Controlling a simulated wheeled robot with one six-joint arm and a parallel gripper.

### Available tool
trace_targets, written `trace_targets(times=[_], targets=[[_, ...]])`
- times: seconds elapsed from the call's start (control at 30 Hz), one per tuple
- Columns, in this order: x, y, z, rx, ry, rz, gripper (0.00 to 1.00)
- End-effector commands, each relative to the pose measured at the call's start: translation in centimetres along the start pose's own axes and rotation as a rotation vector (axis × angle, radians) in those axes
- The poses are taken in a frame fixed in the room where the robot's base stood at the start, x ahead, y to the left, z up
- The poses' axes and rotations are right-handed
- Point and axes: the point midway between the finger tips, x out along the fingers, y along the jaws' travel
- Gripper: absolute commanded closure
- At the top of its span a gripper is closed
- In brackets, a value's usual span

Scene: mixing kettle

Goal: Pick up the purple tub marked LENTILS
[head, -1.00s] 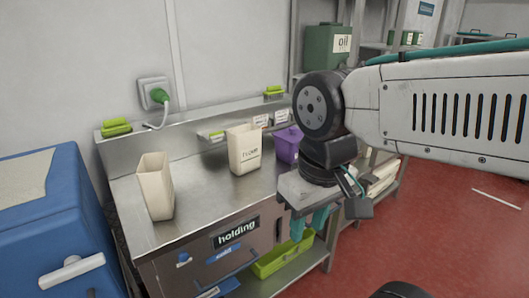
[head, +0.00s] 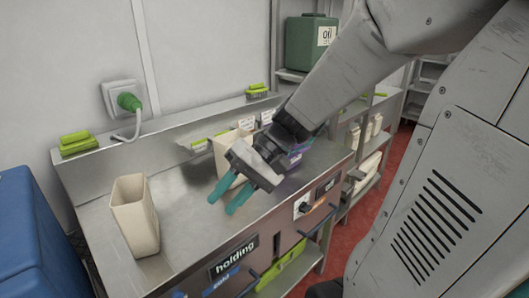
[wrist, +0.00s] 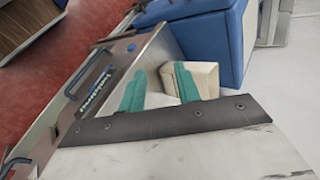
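The purple tub (head: 296,157) stands on the steel counter (head: 185,215) and is mostly hidden behind my wrist in the head view. Only small purple patches show, and its label cannot be read. My gripper (head: 222,206) has two teal fingers, held apart with nothing between them. It hangs above the counter, to the left of the purple tub and in front of a cream tub (head: 226,150). In the wrist view my open gripper (wrist: 160,80) points toward another cream tub (wrist: 204,76); the purple tub does not show there.
A tall, open cream tub (head: 135,215) stands at the counter's left. A blue chest (head: 35,240) is beside the counter. A green plug and socket (head: 125,100) are on the wall. A green oil container (head: 308,45) stands at the back.

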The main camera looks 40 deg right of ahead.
Motion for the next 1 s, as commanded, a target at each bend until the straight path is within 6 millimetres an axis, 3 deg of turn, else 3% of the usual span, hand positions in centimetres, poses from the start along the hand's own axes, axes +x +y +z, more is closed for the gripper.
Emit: trace_targets(times=[0.03, 0.17, 0.3, 0.4, 0.5, 0.6, 0.7, 1.0], targets=[[-0.7, 0.8, -2.7, 0.058, 0.062, -0.116, 0.67], [-4.1, 3.6, -9.5, 0.148, 0.301, -0.383, 0.67], [-9.8, 10.2, -15.8, 0.242, 0.65, -0.586, 0.67], [-14.0, 16.4, -18.3, 0.306, 0.906, -0.657, 0.67], [-17.3, 22.1, -19.1, 0.359, 1.121, -0.677, 0.67], [-19.5, 26.4, -19.1, 0.401, 1.272, -0.671, 0.67], [-20.6, 28.7, -18.9, 0.423, 1.355, -0.66, 0.67], [-20.8, 29.0, -21.5, 0.428, 1.385, -0.655, 0.67]])
